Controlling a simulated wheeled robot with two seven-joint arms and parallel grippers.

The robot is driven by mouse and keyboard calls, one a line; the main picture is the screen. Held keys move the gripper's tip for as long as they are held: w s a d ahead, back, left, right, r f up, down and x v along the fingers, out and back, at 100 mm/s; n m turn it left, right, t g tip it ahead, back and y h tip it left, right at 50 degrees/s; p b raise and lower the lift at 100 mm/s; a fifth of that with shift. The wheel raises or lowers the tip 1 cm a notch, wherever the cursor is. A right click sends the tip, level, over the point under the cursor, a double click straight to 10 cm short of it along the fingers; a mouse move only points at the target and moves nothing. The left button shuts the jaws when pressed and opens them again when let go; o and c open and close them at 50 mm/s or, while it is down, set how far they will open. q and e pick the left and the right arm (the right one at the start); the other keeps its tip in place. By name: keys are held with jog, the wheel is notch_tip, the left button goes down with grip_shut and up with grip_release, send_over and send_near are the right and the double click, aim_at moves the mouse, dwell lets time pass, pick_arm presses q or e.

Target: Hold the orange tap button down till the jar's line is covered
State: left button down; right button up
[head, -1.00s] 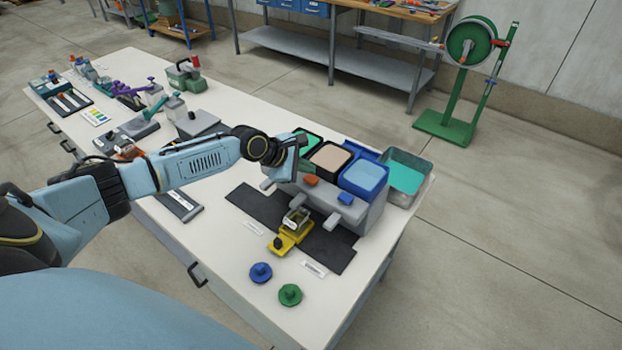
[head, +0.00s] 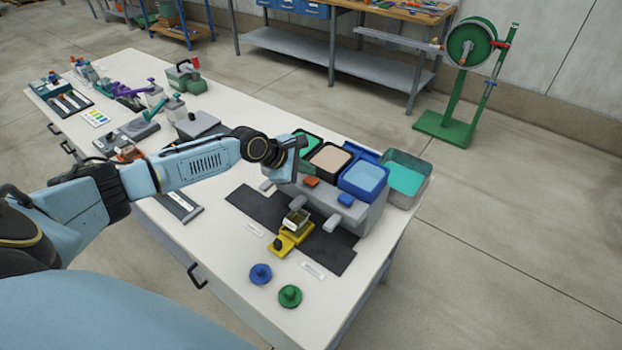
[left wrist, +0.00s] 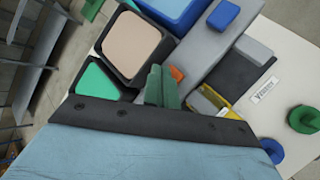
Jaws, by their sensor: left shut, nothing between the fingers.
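My left gripper (head: 291,172) is beside the button, with green fingers (left wrist: 162,85) shut and empty. I cannot tell whether they touch the button. The small clear jar (head: 296,219) with a pale label stands in a yellow holder (head: 284,243) below the spouts. Its line and liquid level are too small to read. My right gripper is out of view.
Behind the taps stand a beige-filled tub (head: 330,157), a light blue one (head: 363,177) and a teal one (head: 404,179). A blue tap button (head: 346,199) is close to the orange one. Blue (head: 260,274) and green (head: 290,296) knobbed pieces lie at the front.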

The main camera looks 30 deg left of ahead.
pick_arm(q)
jog(key=shift+f, duration=0.15)
dwell(0.7)
jog(key=shift+f, duration=0.3)
jog(key=shift+f, duration=0.6)
dwell(6.2)
